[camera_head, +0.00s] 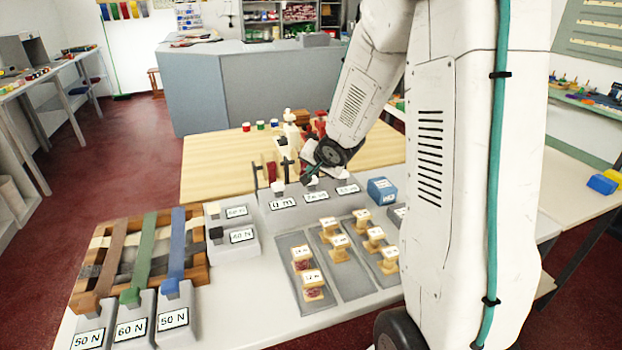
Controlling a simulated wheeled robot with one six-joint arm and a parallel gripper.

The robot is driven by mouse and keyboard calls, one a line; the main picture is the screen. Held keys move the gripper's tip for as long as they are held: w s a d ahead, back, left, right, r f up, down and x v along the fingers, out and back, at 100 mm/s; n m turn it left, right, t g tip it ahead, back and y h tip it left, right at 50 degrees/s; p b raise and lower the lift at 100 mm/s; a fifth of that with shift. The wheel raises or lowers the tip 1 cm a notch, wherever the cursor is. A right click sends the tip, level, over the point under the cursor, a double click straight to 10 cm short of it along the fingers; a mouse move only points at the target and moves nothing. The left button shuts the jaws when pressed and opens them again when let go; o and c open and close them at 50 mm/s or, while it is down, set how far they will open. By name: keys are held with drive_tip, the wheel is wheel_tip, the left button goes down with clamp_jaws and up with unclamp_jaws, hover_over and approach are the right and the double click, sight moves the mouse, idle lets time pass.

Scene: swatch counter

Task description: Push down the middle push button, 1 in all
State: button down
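A long grey box (270,215) stands on the counter with a row of three labels and pale push buttons behind them. The left button (278,186) is in plain view. The right button (341,176) is pale and small, close to my arm's end. The middle button is largely hidden behind my gripper, above the middle label (316,197). My gripper (309,177) points down over the middle of this box. Its fingertips are small and dark; I cannot tell whether they are open or shut, or whether they touch the button.
A smaller grey box (234,226) with a white and a black button stands to the left. Fabric strips lie over a wooden frame (195,270) farther left. Grey trays (295,245) with wooden spools lie in front, and a blue block (381,190) at right. My arm hides the counter's right part.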

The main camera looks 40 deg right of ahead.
drive_tip(key=shift+f, duration=0.15)
idle(0.3)
drive_tip(key=shift+f, duration=0.3)
drive_tip(key=shift+f, duration=0.8)
idle(0.7)
drive_tip(key=shift+r, duration=1.2)
drive_tip(key=shift+r, duration=2.55)
